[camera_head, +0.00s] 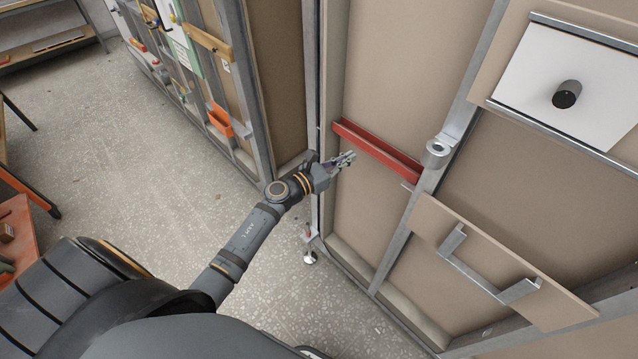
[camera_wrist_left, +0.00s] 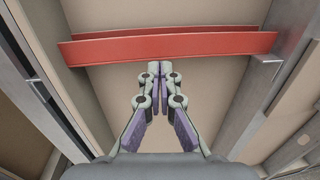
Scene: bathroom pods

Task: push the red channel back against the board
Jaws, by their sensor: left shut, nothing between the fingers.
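The red channel (camera_head: 378,150) runs across the beige board (camera_head: 402,75) between two grey metal uprights. In the left wrist view the red channel (camera_wrist_left: 170,47) spans the top of the picture, and its right end is by a small metal bracket (camera_wrist_left: 268,56). My left gripper (camera_head: 348,158) is shut and empty, just below the channel towards its left end. In the left wrist view the closed fingertips (camera_wrist_left: 160,68) point at the channel's lower edge near its middle. I cannot tell whether they touch it. My right gripper is not in view.
A metal ring bracket (camera_head: 437,152) sticks out from the upright right of the channel. A panel with a metal handle (camera_head: 490,278) is at lower right, and a white plate with a dark knob (camera_head: 567,94) at upper right. The speckled floor is open.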

